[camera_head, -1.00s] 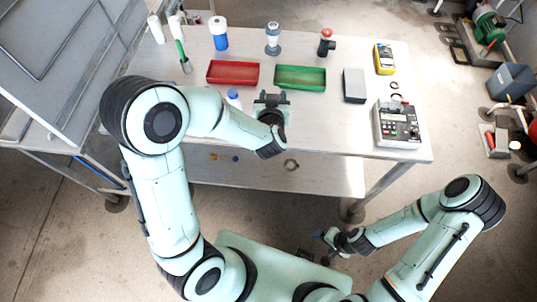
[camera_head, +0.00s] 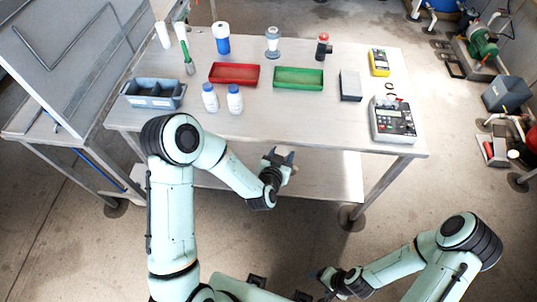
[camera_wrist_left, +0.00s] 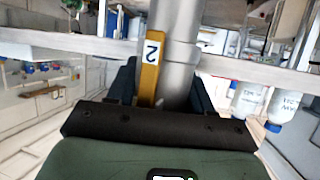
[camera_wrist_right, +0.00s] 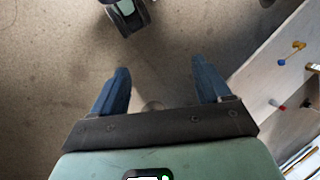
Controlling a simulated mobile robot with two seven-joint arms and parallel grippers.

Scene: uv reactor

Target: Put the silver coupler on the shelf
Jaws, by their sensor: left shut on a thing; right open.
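The silver coupler shows in the left wrist view as a grey metal cylinder (camera_wrist_left: 178,75) between the fingers, beside a yellow strip marked 2. My left gripper (camera_wrist_left: 163,78) is shut on it. In the head view my left gripper (camera_head: 279,157) is in front of the table's near edge, above the lower shelf (camera_head: 325,178). Only a small pale part of the coupler shows there. I cannot tell its height above the shelf. My right gripper (camera_wrist_right: 160,72) is open and empty over the floor; in the head view (camera_head: 318,277) it is low, in front of the table.
The tabletop (camera_head: 300,120) carries a red tray (camera_head: 234,74), a green tray (camera_head: 298,79), a blue-grey bin (camera_head: 153,95), two white bottles (camera_head: 235,100) and a control box (camera_head: 392,120). Table legs (camera_head: 380,190) flank the lower shelf. Small coloured items (camera_wrist_right: 290,52) lie on it.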

